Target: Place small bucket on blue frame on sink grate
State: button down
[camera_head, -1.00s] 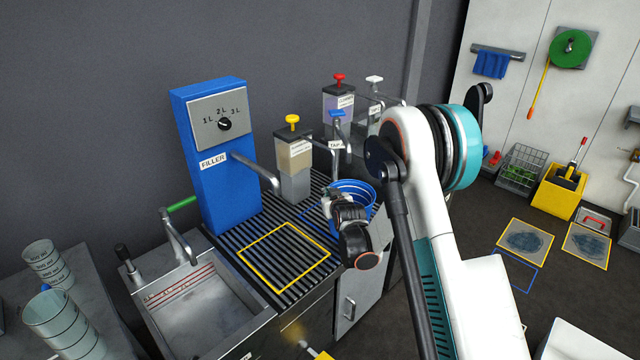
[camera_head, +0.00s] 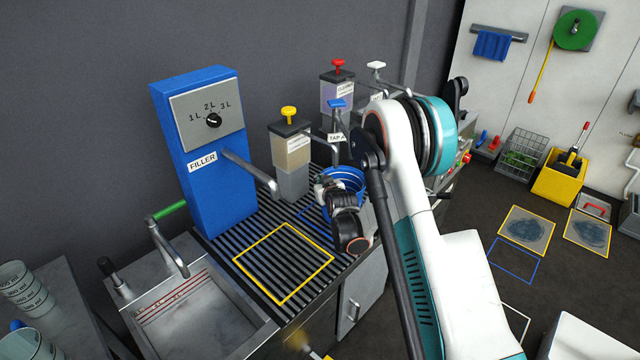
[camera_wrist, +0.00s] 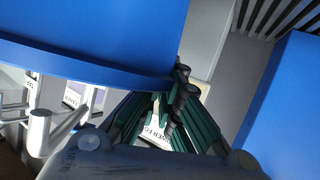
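The small blue bucket (camera_head: 347,174) is at the right end of the sink grate, beside the tap. My gripper (camera_head: 326,188) is at its near left side. In the wrist view the bucket's blue wall (camera_wrist: 90,35) fills the upper left, and the green fingers of my gripper (camera_wrist: 180,95) come together at its edge. They look shut on it; the exact contact is partly hidden. The blue frame (camera_head: 312,214) lies on the sink grate (camera_head: 258,228), just left of and below the bucket, partly covered by my arm. I cannot tell whether the bucket touches the grate.
The blue filler (camera_head: 210,150) with its spout stands at the back left of the grate. A yellow frame (camera_head: 240,256) lies in front. Dispensers (camera_head: 290,165) and the blue-handled tap (camera_head: 337,120) stand close behind the bucket. The sink basin (camera_head: 215,320) is at left.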

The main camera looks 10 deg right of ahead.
jog(key=c, duration=1.8)
grip_release()
jog(key=shift+s, duration=0.1)
jog(key=shift+r, duration=0.15)
jog(key=s+d+r+m+g+p, duration=0.1)
jog(key=s+d+r+g+p, duration=0.15)
jog(key=s+r, duration=2.3)
jog(key=s+m+g+h, duration=0.1)
jog(key=s+g, duration=0.3)
jog(key=s, duration=2.1)
jog(key=shift+d+f+b, duration=0.15)
jog(key=shift+b, duration=0.2)
